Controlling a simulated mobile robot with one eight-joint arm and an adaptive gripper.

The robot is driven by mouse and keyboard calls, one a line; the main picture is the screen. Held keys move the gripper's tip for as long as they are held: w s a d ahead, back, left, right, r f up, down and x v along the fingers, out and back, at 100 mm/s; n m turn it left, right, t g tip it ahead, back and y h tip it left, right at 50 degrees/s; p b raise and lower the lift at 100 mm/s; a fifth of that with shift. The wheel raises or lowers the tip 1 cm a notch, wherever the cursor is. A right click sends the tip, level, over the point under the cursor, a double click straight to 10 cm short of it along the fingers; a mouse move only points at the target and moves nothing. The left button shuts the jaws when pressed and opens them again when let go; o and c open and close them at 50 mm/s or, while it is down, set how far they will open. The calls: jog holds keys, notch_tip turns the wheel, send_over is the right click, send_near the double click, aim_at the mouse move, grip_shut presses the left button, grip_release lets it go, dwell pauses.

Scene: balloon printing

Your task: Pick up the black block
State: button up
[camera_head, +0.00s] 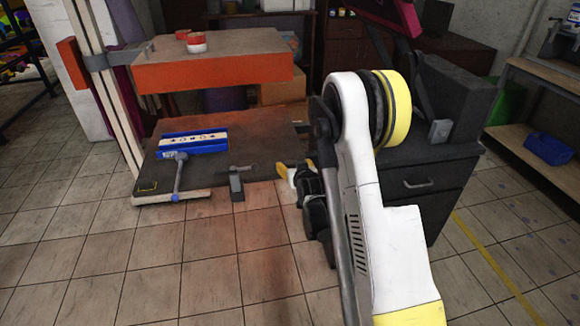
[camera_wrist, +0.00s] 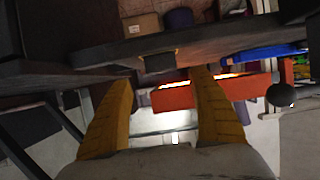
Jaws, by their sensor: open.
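A small black block (camera_wrist: 160,63) shows in the wrist view, by a yellow corner mark on the dark lower board. In the head view a small dark block (camera_head: 302,129) at the board's right end looks like the same one. My gripper (camera_head: 296,167) is at the board's right front, short of that block. Its yellow fingers are apart in the wrist view (camera_wrist: 162,80), with the block beyond the gap between them. Nothing is held. The wrist picture appears upside down.
The dark board (camera_head: 240,145) carries a blue tray (camera_head: 193,143), a lever (camera_head: 179,172) and a grey clamp-like part (camera_head: 237,184). An orange-sided platform (camera_head: 215,72) overhangs its back. A dark cabinet (camera_head: 430,185) stands right of my arm. The tiled floor in front is clear.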

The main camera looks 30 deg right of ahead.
aim_at(291, 163)
jog(key=b+x, duration=0.1)
jog(key=x, duration=0.1)
jog(key=b+x, duration=0.1)
jog(key=x, duration=0.1)
jog(key=shift+a+f, duration=0.15)
jog(key=shift+f, duration=0.2)
jog(key=shift+w+f, duration=0.1)
jog(key=shift+w, duration=0.3)
jog(key=c, duration=1.2)
